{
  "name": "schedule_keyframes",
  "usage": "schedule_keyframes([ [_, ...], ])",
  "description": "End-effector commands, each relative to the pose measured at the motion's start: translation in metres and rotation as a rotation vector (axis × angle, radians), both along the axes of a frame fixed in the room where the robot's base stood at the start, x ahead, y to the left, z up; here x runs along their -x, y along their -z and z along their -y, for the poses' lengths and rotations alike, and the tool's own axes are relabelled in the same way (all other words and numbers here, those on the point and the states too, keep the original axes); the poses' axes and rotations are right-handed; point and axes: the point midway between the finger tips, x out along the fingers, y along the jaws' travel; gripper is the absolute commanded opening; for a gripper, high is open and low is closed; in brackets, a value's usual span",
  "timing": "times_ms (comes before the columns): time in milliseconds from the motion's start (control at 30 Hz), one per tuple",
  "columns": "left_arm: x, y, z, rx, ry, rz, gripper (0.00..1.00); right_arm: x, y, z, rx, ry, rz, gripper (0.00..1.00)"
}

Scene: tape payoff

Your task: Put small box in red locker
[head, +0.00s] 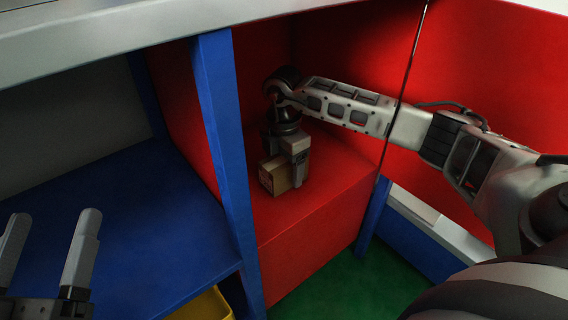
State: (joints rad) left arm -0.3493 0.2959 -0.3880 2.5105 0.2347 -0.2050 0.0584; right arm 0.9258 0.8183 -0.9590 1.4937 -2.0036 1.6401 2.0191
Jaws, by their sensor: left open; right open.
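The small box (273,178) is brown cardboard and sits on the floor of the red locker (325,192), towards its left front. My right gripper (288,172) points down into the locker. Its fingers are at the box, one in front of its right side, and hide part of it. The jaws are open, and I cannot tell whether a finger touches the box. My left gripper (45,255) is open and empty at the lower left, in front of the blue shelf.
A blue post (222,150) divides the red locker from the blue shelf (130,235) on the left. The red door (490,90) stands open on the right, close to my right arm. A yellow bin (205,306) sits below the shelf. The green floor (335,290) shows below.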

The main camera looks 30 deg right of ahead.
Motion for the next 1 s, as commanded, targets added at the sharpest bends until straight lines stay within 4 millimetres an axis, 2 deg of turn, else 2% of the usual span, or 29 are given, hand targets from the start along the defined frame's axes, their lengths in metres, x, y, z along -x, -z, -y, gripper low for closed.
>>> schedule_keyframes([
  [100, 0.0, -0.002, 0.001, 0.005, 0.006, -0.018, 0.74, 0.0, -0.01, 0.0, -0.001, 0.0, 0.002, 0.74],
  [300, 0.008, 0.029, 0.004, 0.066, 0.032, -0.28, 0.74, -0.001, -0.046, 0.0, 0.0, -0.001, 0.004, 0.74],
  [500, 0.02, 0.05, 0.008, 0.112, 0.06, -0.456, 0.74, -0.001, -0.073, 0.0, -0.001, -0.001, 0.002, 0.74],
  [700, 0.024, 0.057, 0.01, 0.125, 0.07, -0.509, 0.74, 0.0, -0.079, 0.0, 0.0, 0.0, 0.0, 0.74],
  [1000, 0.024, 0.057, 0.01, 0.125, 0.071, -0.507, 0.74, 0.0, -0.079, 0.0, 0.0, 0.0, 0.001, 0.74],
])
